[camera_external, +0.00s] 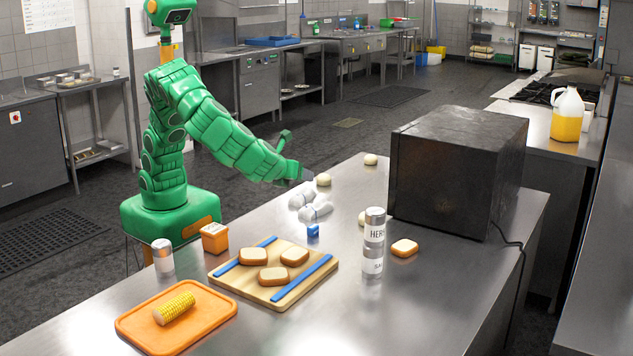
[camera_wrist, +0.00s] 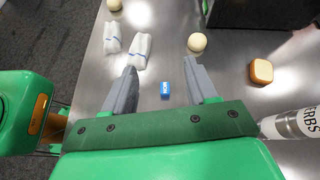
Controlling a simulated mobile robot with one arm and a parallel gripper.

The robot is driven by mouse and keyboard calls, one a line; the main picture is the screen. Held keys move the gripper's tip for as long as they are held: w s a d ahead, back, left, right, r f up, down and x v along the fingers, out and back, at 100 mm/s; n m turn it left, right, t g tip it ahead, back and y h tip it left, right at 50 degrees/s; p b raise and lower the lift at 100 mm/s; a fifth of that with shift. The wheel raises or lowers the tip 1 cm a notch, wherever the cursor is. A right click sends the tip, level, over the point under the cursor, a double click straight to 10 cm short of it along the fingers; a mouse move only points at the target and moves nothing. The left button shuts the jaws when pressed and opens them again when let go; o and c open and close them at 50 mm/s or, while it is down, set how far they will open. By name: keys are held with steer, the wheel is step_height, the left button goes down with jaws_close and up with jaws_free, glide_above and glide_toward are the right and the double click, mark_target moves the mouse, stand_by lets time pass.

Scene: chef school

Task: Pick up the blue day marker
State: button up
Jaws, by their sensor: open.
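The blue day marker (camera_external: 313,230) is a small blue block on the steel counter, just behind the cutting board. In the wrist view the marker (camera_wrist: 165,88) shows white lettering, which looks like "MON", and lies between my two fingers as seen from above. My gripper (camera_external: 306,174) is above the counter, behind and higher than the marker. In the wrist view my gripper (camera_wrist: 160,66) is open and empty, its grey fingers on either side of the marker in the picture. I see no contact with the marker.
White wrapped bundles (camera_external: 318,211) lie close behind the marker. A herbs shaker (camera_external: 375,224) stands to its right, near a black oven-like box (camera_external: 455,165). A wooden board (camera_external: 293,292) with bread slices is in front. Pale round buns (camera_wrist: 197,42) sit nearby.

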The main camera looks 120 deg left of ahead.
steer(key=r+m, duration=0.1)
steer(key=r, duration=0.1)
steer(key=y, duration=0.1)
glide_toward(314, 225)
steer(key=a, duration=0.1)
steer(key=a+f, duration=0.1)
steer(key=shift+w+a+f+m, duration=0.1)
steer(key=shift+a+m, duration=0.15)
steer(key=shift+m, duration=0.15)
steer(key=shift+x, duration=3.9)
steer(key=c, duration=1)
steer(key=shift+c, duration=0.2)
